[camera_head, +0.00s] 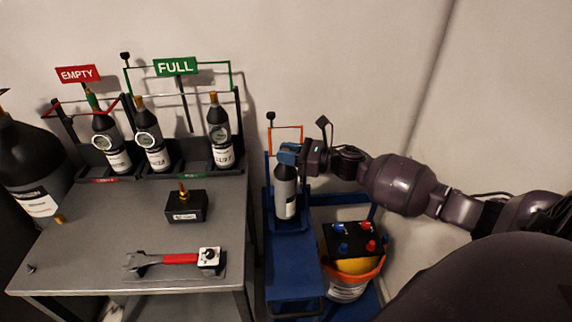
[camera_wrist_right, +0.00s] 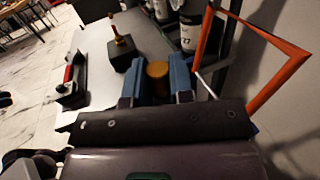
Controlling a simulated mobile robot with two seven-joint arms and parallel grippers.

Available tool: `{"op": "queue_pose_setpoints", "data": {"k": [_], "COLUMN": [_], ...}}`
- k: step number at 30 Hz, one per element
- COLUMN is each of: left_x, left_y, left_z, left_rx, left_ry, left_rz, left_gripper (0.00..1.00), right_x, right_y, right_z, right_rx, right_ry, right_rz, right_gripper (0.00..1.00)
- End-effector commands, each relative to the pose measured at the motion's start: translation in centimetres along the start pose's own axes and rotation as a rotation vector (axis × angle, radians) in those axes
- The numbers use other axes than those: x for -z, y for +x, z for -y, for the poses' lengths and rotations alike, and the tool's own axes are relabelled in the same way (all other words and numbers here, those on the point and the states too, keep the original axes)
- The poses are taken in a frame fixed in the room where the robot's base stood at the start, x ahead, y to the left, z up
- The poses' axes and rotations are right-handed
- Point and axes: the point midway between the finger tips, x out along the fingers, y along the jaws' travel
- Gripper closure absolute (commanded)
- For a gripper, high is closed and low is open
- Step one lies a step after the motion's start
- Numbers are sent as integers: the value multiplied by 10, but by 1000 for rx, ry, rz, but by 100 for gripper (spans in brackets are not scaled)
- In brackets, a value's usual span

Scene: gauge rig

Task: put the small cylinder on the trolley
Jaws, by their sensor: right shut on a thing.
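The small cylinder (camera_head: 285,194) is dark on top with a pale grey label band. It is upright at the back of the blue trolley (camera_head: 292,280), in front of the orange frame. I cannot tell whether its base touches the trolley. My right gripper (camera_head: 288,154) comes in from the right and is shut on the cylinder's top. In the right wrist view its blue fingers (camera_wrist_right: 158,82) are on either side of the cylinder's brass-coloured top (camera_wrist_right: 157,70). The gripper hides the cylinder's neck in the head view. My left gripper is not in view.
An orange bucket (camera_head: 345,286) with a black box (camera_head: 352,240) stands right of the cylinder. A large dark cylinder (camera_head: 30,165) stands far left.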

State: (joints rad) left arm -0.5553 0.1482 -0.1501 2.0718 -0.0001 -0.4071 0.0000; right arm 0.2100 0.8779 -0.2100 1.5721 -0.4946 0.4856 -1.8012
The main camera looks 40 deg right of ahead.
Motion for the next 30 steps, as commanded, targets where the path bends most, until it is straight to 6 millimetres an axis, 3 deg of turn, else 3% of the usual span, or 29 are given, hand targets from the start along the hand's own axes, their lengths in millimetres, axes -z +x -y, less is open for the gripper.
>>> {"op": "queue_pose_setpoints", "data": {"k": [9, 21, 22, 24, 27, 30], "left_x": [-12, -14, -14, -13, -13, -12], "left_y": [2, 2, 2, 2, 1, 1], "left_z": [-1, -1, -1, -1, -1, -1], "left_rx": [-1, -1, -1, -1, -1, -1], "left_ry": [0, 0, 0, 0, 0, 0], "left_rz": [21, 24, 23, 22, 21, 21], "left_gripper": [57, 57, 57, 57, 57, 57], "right_x": [35, 38, 40, 39, 39, 39], "right_y": [1, 1, 0, 0, 0, 0], "right_z": [0, 0, -1, -1, 0, 0], "right_rx": [0, -1, 0, 0, 0, 0], "right_ry": [2, 1, 2, 2, 2, 2], "right_rz": [2, 3, -1, 0, 0, 0], "right_gripper": [100, 100, 76, 65, 53, 53]}}
